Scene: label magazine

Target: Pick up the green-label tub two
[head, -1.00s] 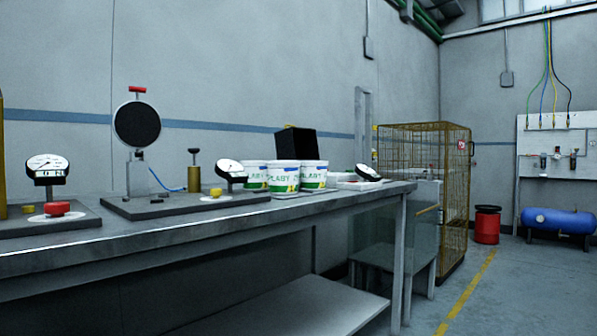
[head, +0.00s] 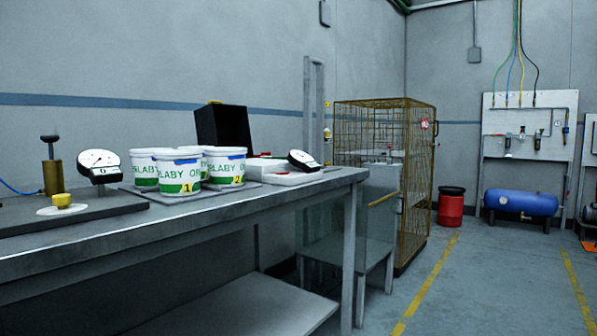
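Several white tubs with green labels stand close together on a thin dark mat on the workbench in the head view. The front tub (head: 178,177) carries a yellow square with a 1. The tub just right of it, tub two (head: 225,168), carries a yellow square with a 2 and has a blue tab at its rim. Another tub (head: 145,170) stands at the left, partly hidden by the front tub, and a further one shows only in part behind. The tubs are upright. Neither of my grippers shows in the view.
The metal workbench (head: 200,221) also holds a dial gauge (head: 100,164) on a dark plate left of the tubs. A black box (head: 223,127) stands behind them, and a white scale-like device (head: 290,177) to the right. A wire cage (head: 385,150) stands beyond. The floor at right is open.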

